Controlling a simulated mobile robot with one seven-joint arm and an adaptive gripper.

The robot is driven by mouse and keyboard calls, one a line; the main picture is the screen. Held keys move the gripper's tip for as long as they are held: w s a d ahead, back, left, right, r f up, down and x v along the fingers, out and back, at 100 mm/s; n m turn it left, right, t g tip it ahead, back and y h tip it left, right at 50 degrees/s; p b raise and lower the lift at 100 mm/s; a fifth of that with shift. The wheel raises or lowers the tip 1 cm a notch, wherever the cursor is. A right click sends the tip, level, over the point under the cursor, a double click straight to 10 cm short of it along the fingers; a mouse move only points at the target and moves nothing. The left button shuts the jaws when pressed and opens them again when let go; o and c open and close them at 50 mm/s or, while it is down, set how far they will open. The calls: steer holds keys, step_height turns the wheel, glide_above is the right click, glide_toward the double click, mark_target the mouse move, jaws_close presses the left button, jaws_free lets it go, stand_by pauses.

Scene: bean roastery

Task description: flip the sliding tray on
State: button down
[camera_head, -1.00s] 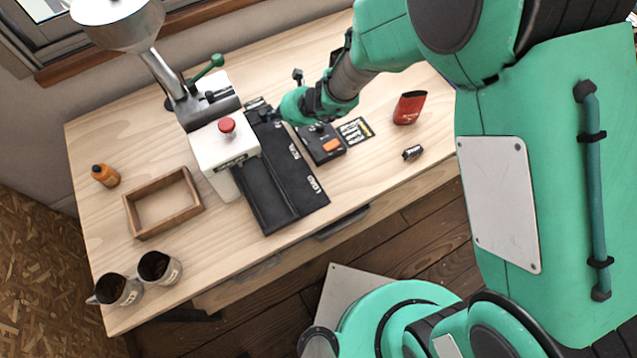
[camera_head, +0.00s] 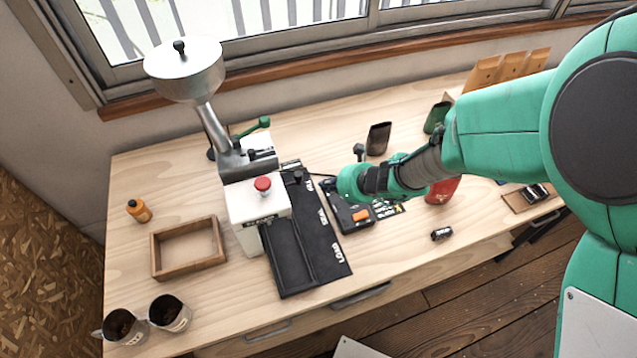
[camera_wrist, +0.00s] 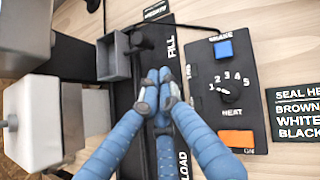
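In the wrist view, a small grey open-topped box with a dark round knob beside it (camera_wrist: 112,58), which looks like the sliding tray, sits at the FILL end of a black track. The track (camera_head: 318,243), marked FILL, SEAL and LOAD, also shows in the head view. My gripper (camera_wrist: 161,78) has its blue fingers brought together over the track, just below the knob and apart from it. No object shows between the fingertips. In the head view my gripper (camera_head: 334,186) is beside the track's far half, and my wrist hides part of that area.
A control box (camera_wrist: 225,95) with a blue button, HEAT dial and orange switch stands right of the track. A white machine (camera_head: 258,214) with a red button and hopper stands left. A wooden frame (camera_head: 158,262), two mugs and a red bag (camera_head: 442,190) are farther out.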

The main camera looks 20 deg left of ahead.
steer(key=shift+p+v, duration=0.5)
steer(key=shift+v, duration=2.2)
steer(key=shift+r, duration=0.1)
steer(key=s+d+r+n, duration=0.4)
steer(key=d+r+n, duration=0.8)
steer(key=r, duration=0.6)
steer(key=s+d+r+n+t+h, duration=0.1)
steer(key=s+d+r+n+h, duration=0.1)
steer(key=d, duration=0.7)
steer(key=s+d+r+n+t+h, duration=0.1)
steer(key=s+d+r+n+h, duration=0.2)
steer(key=s+d, duration=0.4)
steer(key=s+d+r+n+h, duration=0.3)
steer(key=s+d+r+n, duration=0.1)
steer(key=d, duration=0.8)
steer(key=shift+s+r+n+t, duration=0.15)
steer(key=shift+r+n+t, duration=0.15)
steer(key=shift+r+t, duration=0.15)
